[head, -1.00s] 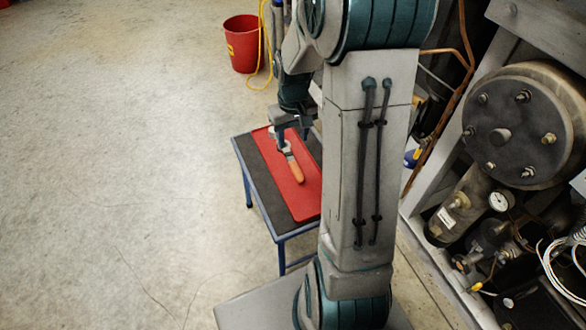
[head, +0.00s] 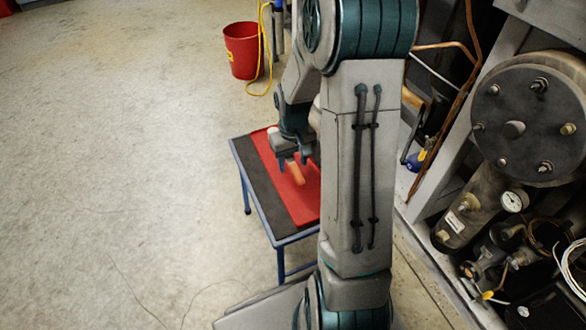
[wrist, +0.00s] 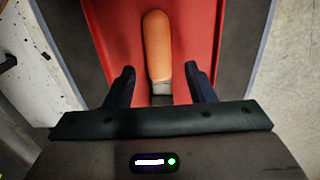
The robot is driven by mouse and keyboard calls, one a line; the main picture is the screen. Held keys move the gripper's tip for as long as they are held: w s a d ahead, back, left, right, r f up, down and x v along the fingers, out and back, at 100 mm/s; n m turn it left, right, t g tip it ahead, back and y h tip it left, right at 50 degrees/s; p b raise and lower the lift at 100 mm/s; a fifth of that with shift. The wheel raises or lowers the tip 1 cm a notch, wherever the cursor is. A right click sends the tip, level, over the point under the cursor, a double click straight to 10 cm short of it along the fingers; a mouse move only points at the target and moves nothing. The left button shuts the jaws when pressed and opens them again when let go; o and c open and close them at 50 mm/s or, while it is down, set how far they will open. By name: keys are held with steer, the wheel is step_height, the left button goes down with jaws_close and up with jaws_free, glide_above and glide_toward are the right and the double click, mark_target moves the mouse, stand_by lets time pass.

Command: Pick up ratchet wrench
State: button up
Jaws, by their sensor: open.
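The ratchet wrench (head: 296,173) lies on a red mat on a small table, and its orange handle shows in the head view. In the wrist view the orange handle (wrist: 157,45) points away from my gripper, and a short grey metal part shows below it. My gripper (wrist: 160,76) is open, with one finger on each side of the wrench near where handle meets metal. It also shows in the head view (head: 292,160), pointing down over the wrench. The wrench's head is hidden under my gripper.
The red mat (head: 305,207) lies on a dark-topped table with a blue frame (head: 262,205). A red bucket (head: 241,52) with a yellow cord stands behind. The compressor rack (head: 520,125) is on the right. The floor on the left is clear.

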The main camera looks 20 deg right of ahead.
jaws_close()
steer(key=shift+r, duration=0.15)
